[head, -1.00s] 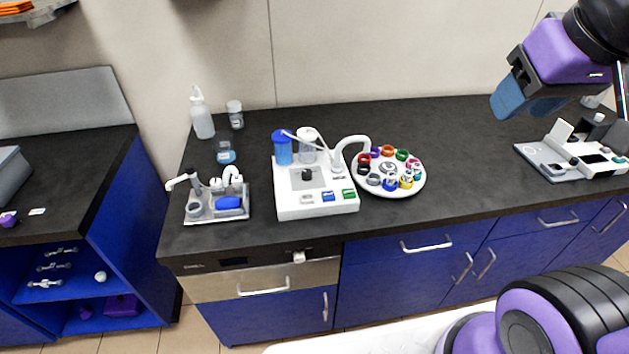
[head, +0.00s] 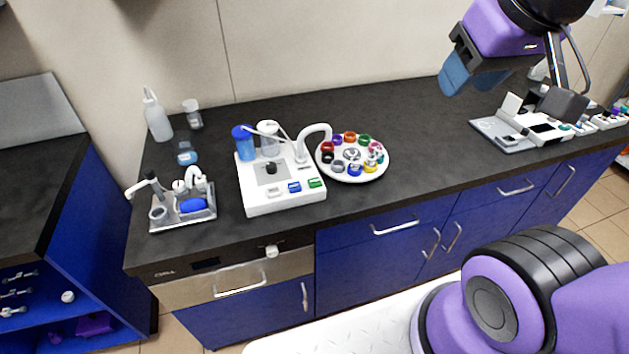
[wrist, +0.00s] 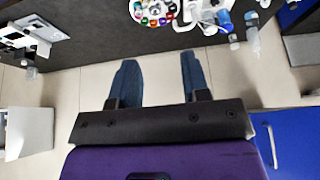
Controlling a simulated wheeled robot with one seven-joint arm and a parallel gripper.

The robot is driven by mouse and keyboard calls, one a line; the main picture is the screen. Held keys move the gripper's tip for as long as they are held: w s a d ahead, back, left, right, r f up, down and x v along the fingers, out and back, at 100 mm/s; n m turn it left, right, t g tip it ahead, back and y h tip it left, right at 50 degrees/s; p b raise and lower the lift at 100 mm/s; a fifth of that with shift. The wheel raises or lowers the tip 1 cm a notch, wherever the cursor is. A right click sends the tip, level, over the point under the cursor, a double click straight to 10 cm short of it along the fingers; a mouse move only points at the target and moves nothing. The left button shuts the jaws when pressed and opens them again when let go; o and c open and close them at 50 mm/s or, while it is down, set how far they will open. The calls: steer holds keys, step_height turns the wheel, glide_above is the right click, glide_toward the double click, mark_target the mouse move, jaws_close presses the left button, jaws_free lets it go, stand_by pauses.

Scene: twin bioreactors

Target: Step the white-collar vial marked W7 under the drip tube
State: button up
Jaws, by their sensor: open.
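A round white carousel (head: 369,176) holds a ring of vials with coloured collars on the counter. The vial marked W7 cannot be picked out; no marking is readable at this size. The curved white drip tube (head: 318,129) rises from a white bioreactor unit (head: 285,205) and bends over the carousel's left edge. My gripper (head: 462,82) is open and empty, high above the counter, right of the carousel. In the wrist view my open fingers (wrist: 158,75) point toward the counter edge, with the carousel (wrist: 152,21) well beyond them.
A sink-like grey station (head: 182,222) stands left of the unit, with a wash bottle (head: 157,119) and small jars behind. A white and grey instrument (head: 515,130) stands on the right. The counter between carousel and instrument is clear. Blue cabinets with handles lie below.

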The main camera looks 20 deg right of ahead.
jaws_close()
stand_by(1.8)
